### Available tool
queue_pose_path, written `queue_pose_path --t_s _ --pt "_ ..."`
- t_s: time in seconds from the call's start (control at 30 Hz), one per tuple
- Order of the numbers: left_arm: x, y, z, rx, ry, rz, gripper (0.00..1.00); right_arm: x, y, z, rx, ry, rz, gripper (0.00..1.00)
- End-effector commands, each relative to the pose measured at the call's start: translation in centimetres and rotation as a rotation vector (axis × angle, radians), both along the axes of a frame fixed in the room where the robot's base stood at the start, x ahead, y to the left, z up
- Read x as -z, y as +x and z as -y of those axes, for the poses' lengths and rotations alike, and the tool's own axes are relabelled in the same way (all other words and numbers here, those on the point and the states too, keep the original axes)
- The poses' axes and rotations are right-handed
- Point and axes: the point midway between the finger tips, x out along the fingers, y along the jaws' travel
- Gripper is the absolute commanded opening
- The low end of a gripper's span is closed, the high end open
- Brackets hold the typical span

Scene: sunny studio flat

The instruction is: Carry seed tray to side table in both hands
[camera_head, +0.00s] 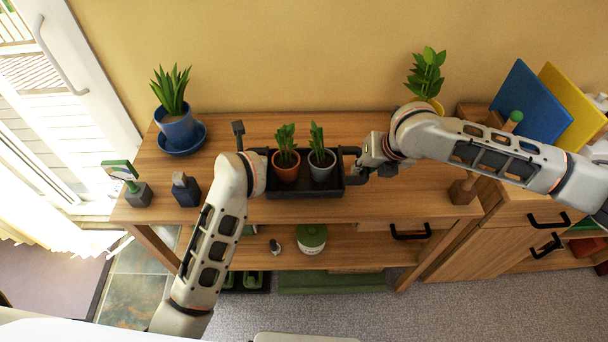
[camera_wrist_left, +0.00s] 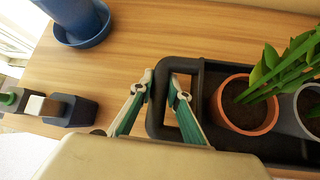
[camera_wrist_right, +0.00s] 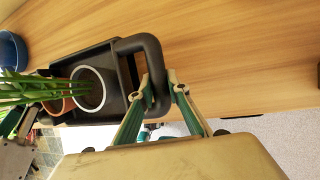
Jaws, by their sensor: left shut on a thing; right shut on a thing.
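The black seed tray (camera_head: 304,190) sits on the wooden side table near its front edge, with a loop handle at each end. It holds a terracotta pot (camera_head: 286,172) and a grey pot (camera_head: 322,171), each with a green plant. My left gripper (camera_wrist_left: 161,83) is shut on the tray's left handle; in the head view my own arm hides its fingers. My right gripper (camera_wrist_right: 161,84) is shut on the right handle, and it also shows in the head view (camera_head: 360,170). I cannot tell whether the tray touches the table top.
On the table (camera_head: 230,128) stand a blue potted plant (camera_head: 178,128) at back left, small dark items (camera_head: 186,190) at front left, and a plant in a yellow pot (camera_head: 427,84) at back right. A cabinet (camera_head: 500,235) adjoins on the right. A lower shelf holds a green-lidded jar (camera_head: 312,238).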

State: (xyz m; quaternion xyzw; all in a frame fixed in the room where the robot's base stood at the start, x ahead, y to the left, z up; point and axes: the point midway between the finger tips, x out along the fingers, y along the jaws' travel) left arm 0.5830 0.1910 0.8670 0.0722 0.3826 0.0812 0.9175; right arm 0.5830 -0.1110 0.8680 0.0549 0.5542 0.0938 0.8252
Motion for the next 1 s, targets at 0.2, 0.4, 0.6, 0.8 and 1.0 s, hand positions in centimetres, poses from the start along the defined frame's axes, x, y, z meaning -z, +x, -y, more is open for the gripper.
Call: queue_pose_path --t_s 0.2,0.4,0.6,0.8,1.0 --pt "-1.30 0.02 0.01 0.000 0.000 0.001 0.00 -1.28 0.02 -0.03 0.001 0.001 0.000 0.00" --pt "-1.27 0.02 0.02 0.000 0.000 0.001 0.00 -1.25 0.01 -0.04 0.001 0.001 0.000 0.00" --pt "-1.26 0.02 0.01 0.000 0.000 0.001 0.00 -1.23 0.01 -0.04 0.001 0.001 0.000 0.00" --pt "-1.27 0.01 0.01 0.000 0.000 0.001 0.00 -1.24 0.01 -0.04 0.000 0.001 0.000 0.00" --pt "-1.28 0.01 0.01 0.000 0.000 0.001 0.00 -1.26 0.01 -0.05 0.000 0.001 0.000 0.00"
